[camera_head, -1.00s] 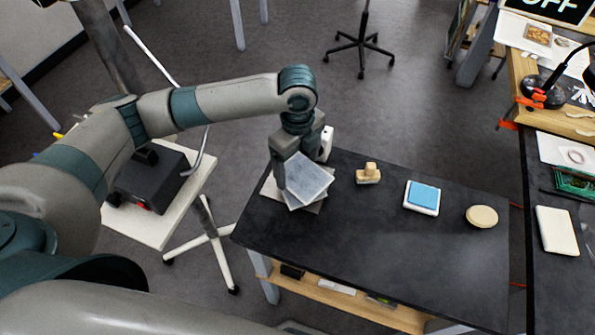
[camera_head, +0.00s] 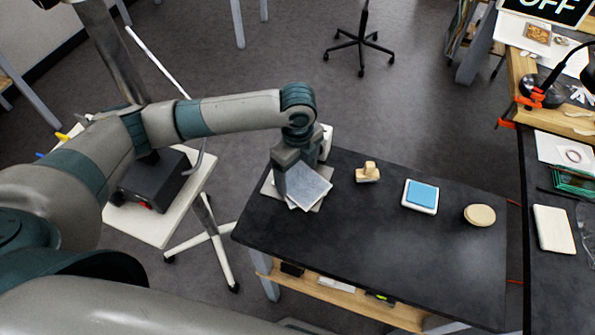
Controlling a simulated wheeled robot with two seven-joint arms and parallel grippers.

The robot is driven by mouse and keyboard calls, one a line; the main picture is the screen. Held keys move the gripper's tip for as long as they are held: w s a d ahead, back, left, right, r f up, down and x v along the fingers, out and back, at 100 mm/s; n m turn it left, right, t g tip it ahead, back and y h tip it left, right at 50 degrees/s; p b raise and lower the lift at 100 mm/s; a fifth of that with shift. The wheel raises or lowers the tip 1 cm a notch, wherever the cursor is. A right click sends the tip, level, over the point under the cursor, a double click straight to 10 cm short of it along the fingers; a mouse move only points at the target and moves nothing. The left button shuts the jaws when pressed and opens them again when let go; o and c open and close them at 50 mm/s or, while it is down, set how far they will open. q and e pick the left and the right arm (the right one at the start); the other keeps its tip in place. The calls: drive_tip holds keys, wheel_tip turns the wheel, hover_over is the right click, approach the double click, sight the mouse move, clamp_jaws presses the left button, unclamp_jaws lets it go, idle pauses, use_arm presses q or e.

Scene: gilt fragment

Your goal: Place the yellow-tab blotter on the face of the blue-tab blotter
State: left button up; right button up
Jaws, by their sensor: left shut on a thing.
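My left gripper (camera_head: 290,178) is at the left end of the dark table, pointing down and shut on a pale grey-blue square sheet (camera_head: 307,186). The sheet is tilted and looks like a blotter; I see no yellow tab on it. Under it, pale flat edges (camera_head: 269,187) show on the table, mostly hidden by the gripper and the sheet. They may be the other blotter; no blue tab is visible. I cannot tell whether the held sheet touches what is below. My right gripper is not in view.
On the dark table (camera_head: 375,240) stand a small wooden block piece (camera_head: 368,172), a blue pad in a white tray (camera_head: 421,196) and a round cream disc (camera_head: 480,215). A white object (camera_head: 326,142) is behind the gripper. The table's front middle is clear.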

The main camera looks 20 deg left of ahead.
sight(298, 180)
use_arm(q)
drive_tip(key=o, duration=1)
drive_tip(key=shift+c, duration=0.2)
drive_tip(key=shift+o, duration=0.3)
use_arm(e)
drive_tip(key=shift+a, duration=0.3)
use_arm(q)
wheel_tip(298, 180, up, 12)
drive_tip(key=b, duration=0.3)
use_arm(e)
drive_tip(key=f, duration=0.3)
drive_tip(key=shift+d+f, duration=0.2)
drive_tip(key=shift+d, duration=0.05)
use_arm(q)
drive_tip(key=shift+r, duration=0.1)
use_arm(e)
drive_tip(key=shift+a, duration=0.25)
